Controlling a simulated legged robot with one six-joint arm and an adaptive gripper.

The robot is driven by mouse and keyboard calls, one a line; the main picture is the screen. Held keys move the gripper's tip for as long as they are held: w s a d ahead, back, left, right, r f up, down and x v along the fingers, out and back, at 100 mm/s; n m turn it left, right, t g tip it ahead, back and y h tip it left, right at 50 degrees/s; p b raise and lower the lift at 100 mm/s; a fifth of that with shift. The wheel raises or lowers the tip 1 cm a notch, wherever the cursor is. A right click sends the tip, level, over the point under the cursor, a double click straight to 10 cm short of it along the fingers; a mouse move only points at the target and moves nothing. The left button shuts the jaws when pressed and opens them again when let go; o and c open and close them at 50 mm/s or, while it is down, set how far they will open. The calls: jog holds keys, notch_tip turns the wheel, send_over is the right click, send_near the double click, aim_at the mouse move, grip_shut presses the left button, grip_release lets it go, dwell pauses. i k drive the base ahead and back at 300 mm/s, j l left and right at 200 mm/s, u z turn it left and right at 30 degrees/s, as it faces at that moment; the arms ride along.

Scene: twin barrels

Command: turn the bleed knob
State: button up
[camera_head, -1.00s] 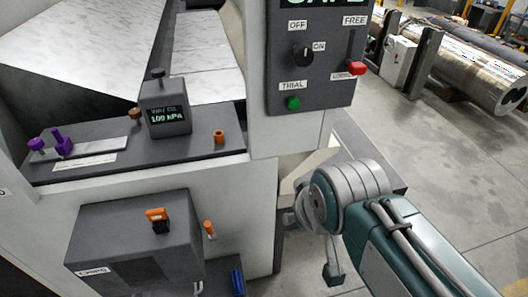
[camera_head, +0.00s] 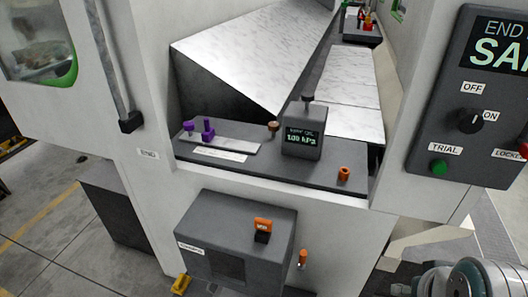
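No knob carries a legible "bleed" label, so I cannot tell which one it is. On the dark shelf (camera_head: 325,178), a gauge box (camera_head: 303,142) reads 100 kPa and has a small dark knob (camera_head: 308,98) on top. A brown knob (camera_head: 273,128) stands just left of the box. An orange knob (camera_head: 344,174) stands to its right. Two purple knobs (camera_head: 208,128) are on a pale plate at the shelf's left. Only part of my arm shows at the bottom right, apart from these knobs. My gripper is out of view.
A grey box (camera_head: 240,235) with an orange-handled switch (camera_head: 262,228) juts out below the shelf. The control panel (camera_head: 470,110) at right has a dial and green button. A vertical bar (camera_head: 110,60) is at left. Marbled plates (camera_head: 260,50) slope behind the shelf.

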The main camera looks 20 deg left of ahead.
aim_at(273, 126)
jog(key=k+j, duration=0.55)
jog(key=j, duration=0.3)
jog(key=i+j+z, duration=0.1)
jog(key=j, duration=1.65)
jog(key=i+j, duration=0.6)
jog(key=j, duration=0.15)
